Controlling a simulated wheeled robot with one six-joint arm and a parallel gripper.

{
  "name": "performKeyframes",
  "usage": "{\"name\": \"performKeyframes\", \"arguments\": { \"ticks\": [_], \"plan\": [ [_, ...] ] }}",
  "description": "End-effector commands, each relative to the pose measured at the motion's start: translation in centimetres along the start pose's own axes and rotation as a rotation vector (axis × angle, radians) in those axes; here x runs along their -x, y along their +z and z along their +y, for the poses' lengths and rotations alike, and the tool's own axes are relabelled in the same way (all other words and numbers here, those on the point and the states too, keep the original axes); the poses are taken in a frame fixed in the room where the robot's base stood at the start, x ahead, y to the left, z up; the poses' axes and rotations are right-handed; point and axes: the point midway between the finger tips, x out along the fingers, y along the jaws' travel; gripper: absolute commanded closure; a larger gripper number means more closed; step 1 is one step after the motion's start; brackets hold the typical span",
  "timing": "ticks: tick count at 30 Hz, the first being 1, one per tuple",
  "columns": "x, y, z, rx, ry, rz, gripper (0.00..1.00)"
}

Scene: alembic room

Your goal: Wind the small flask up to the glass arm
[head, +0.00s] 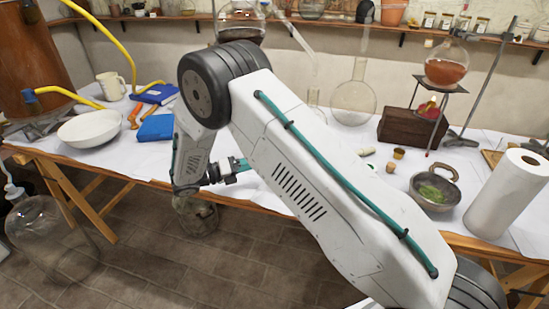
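My gripper (238,164), with teal fingers, is over the front edge of the table, left of the middle in the head view. It is small and seen from the side, and I cannot tell whether it is open or shut. A pale glass arm (297,38) slants down to the right from a round glass vessel (241,22) with dark contents at the top. Below its lower end a small clear glass vessel (314,97) shows, partly hidden by my arm; it may be the small flask. A larger round clear flask (354,103) with a long neck stands beside it. No winding handle can be made out.
The white-covered table (340,140) holds a white bowl (90,129), blue books (156,128) and a mug (111,86) at left. At right are a red-filled flask (445,71) on a stand, a wooden box (405,129), a mortar (434,191) and a paper roll (505,195). Large glass jars stand below.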

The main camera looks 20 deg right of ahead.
Motion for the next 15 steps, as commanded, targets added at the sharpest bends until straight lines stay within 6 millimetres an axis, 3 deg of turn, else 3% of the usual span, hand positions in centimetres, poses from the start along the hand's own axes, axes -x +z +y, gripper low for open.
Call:
{"name": "performKeyframes", "arguments": {
  "ticks": [15],
  "plan": [
    [-7.0,0.0,0.0,0.006,-0.002,0.000,0.30]
  ]
}}
